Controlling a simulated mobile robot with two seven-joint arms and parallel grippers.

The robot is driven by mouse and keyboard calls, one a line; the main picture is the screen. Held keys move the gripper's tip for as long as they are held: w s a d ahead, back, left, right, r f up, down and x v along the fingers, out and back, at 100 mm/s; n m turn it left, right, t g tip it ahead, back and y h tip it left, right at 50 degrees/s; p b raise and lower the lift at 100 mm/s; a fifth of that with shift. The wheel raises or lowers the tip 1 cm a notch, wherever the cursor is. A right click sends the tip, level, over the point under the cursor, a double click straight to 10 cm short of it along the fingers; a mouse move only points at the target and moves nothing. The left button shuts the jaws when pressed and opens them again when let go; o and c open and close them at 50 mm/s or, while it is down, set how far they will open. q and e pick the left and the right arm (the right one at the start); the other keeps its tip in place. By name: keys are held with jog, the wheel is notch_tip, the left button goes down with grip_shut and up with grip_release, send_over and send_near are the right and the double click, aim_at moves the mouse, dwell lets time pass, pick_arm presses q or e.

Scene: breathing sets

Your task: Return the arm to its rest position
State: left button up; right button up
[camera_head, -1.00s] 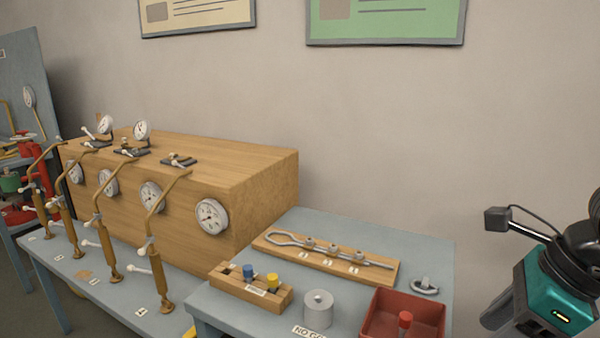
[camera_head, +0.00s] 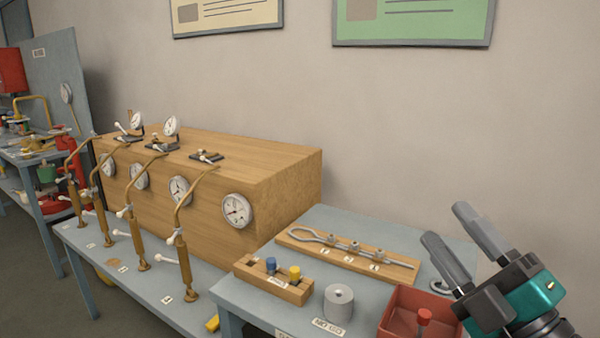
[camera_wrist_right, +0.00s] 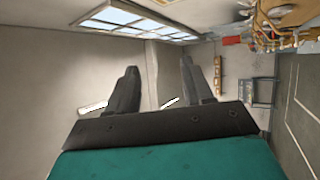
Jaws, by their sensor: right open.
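My right gripper (camera_head: 456,244) is at the lower right of the head view, above the right end of the grey-blue table (camera_head: 338,222). Its two grey fingers stand apart and point up and to the left, with nothing between them. In the right wrist view the same open fingers (camera_wrist_right: 160,95) show against the wall and the ceiling, also empty. My left gripper is in neither view.
Below the right gripper stands a red tray (camera_head: 392,325) with a red-topped piece. Beside it are a grey cylinder (camera_head: 338,303), a wooden block with blue and yellow plugs (camera_head: 290,290) and a wooden board with a metal rod (camera_head: 300,246). A wooden gauge box (camera_head: 270,205) stands left.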

jog(key=s+d+f+m+g+h, duration=0.1)
jog(key=d+f+m+g+h, duration=0.25)
jog(key=f+m+h, duration=0.4)
jog(key=d+f+m+g+h, duration=0.2)
jog(key=d+f+m+h, duration=0.25)
jog(key=f+m, duration=0.45)
jog(key=s+a+f+m+g+y, duration=0.1)
jog(key=s+a+f+g, duration=0.2)
jog(key=s+f+g, duration=0.4)
jog(key=s+a+f+m+g+y, duration=0.1)
jog(key=s+a+f+m+g, duration=0.3)
jog(key=s+f, duration=0.6)
jog(key=w+a+f+n+t+y, duration=0.1)
jog(key=w+f+n+t, duration=0.2)
jog(key=w+f+t, duration=0.3)
notch_tip(320, 180, down, 2)
jog(key=shift+w+a+f, duration=0.2)
jog(key=shift+w+a, duration=0.1)
jog(key=shift+w, duration=0.55)
